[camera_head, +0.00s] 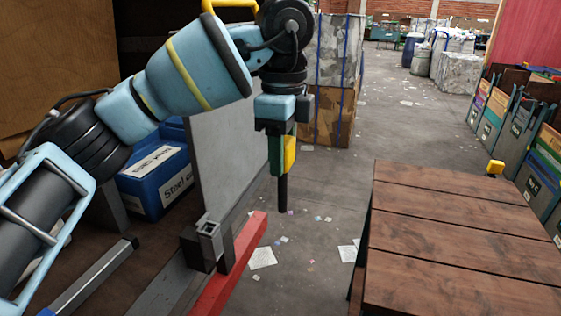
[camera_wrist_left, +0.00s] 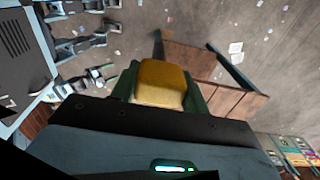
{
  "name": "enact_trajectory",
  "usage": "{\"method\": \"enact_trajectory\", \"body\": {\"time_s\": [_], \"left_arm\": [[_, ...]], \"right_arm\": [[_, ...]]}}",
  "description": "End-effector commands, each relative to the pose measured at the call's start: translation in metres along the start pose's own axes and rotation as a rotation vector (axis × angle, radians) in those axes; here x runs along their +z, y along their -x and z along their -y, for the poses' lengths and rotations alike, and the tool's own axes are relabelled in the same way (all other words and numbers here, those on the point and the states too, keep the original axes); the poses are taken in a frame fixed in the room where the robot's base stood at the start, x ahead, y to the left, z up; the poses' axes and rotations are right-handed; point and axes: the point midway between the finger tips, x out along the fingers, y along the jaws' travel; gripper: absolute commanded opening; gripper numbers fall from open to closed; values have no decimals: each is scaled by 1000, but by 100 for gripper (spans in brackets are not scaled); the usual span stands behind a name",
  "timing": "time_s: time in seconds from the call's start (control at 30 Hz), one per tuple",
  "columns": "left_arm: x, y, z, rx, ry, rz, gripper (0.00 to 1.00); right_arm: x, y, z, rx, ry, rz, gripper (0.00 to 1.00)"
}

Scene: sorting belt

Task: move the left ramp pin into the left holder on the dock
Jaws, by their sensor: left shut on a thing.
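My left gripper (camera_head: 279,150) points down, with its green fingers shut on the yellow head of the ramp pin (camera_head: 290,153). The pin's black shaft (camera_head: 283,195) hangs straight down, in the air, clear of the things around it. In the left wrist view the yellow head (camera_wrist_left: 160,82) sits between the green fingers. A grey square, open-topped holder (camera_head: 208,230) stands beside a red bar, lower and left of the pin. The pin is apart from it. My right gripper is not in view.
A wooden plank ramp (camera_head: 460,240) stands at the right, with another yellow pin head (camera_head: 495,167) at its far edge. The red bar (camera_head: 235,265) runs along the dock edge. A grey panel (camera_head: 240,140) and blue bin (camera_head: 155,180) stand behind the arm. Paper scraps litter the floor.

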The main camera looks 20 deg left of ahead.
Motion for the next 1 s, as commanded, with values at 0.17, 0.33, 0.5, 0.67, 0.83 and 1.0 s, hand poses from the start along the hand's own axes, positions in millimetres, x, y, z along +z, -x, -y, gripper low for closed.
{"method": "enact_trajectory", "body": {"time_s": [0.17,0.33,0.5,0.67,0.83,1.0], "left_arm": [[0,18,0,-4,-1,0,14],[0,32,0,-3,0,0,14],[0,45,0,-3,0,0,14],[0,51,0,-3,-1,0,14],[0,51,0,-2,-1,-1,14],[0,49,0,-2,-18,-1,14]], "right_arm": [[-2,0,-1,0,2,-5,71],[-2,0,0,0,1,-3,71],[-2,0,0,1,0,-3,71],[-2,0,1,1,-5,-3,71],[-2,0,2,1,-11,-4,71],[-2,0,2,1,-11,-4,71]]}}
